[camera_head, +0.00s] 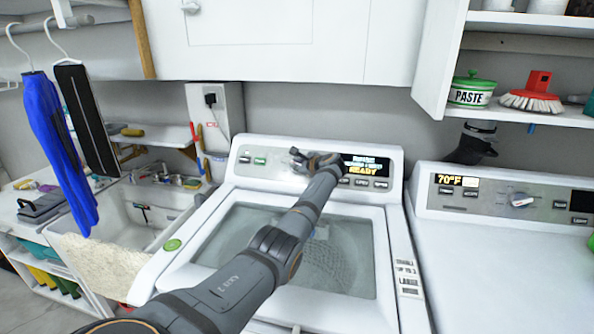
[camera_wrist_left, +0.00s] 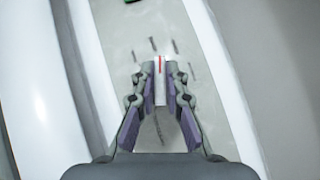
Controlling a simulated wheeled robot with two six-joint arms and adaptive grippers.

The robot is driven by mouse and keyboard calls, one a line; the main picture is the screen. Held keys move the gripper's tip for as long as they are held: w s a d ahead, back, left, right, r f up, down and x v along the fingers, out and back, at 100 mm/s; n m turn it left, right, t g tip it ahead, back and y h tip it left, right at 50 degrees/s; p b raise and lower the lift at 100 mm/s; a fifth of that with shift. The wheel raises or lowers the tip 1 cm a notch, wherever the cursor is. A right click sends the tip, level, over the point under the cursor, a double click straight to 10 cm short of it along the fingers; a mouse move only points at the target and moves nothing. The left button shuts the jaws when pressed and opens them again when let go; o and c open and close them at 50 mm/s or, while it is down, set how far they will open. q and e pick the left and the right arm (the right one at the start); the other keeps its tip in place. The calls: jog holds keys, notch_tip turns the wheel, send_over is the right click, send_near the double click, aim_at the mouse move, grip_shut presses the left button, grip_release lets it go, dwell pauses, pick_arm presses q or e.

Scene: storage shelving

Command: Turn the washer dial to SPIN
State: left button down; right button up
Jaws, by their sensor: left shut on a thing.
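The washer (camera_head: 385,262) stands in the middle of the head view, with a glass lid (camera_head: 345,258) on top and a control panel (camera_head: 272,172) at the back. My left arm reaches across the lid, and my left gripper (camera_head: 299,157) is at the panel, left of the lit display (camera_head: 366,166), which reads READY. In the left wrist view the gripper (camera_wrist_left: 161,68) is shut on the pale dial (camera_wrist_left: 159,90), which has a red pointer line. Dark tick marks surround it; their labels are unreadable. The gripper hides the dial in the head view. My right gripper is not in view.
A second machine (camera_head: 500,245) with its own knob (camera_head: 522,199) stands to the right. A sink (camera_head: 140,218) is at the left. Shelves hold a PASTE tin (camera_head: 472,93) and a red brush (camera_head: 535,93). A white cabinet (camera_head: 285,45) hangs above the panel.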

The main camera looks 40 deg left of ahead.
pick_arm(q)
jog(key=shift+n+g+h+b, duration=0.3)
jog(key=shift+n+g+b, duration=0.4)
jog(key=shift+n+b, duration=0.25)
jog(key=shift+n, duration=0.25)
jog(key=c, duration=1.4)
grip_release()
jog(key=shift+w, duration=0.1)
jog(key=shift+d+r, duration=0.1)
jog(key=v, duration=1.1)
jog(key=shift+d+r, duration=0.2)
jog(key=shift+d, duration=0.1)
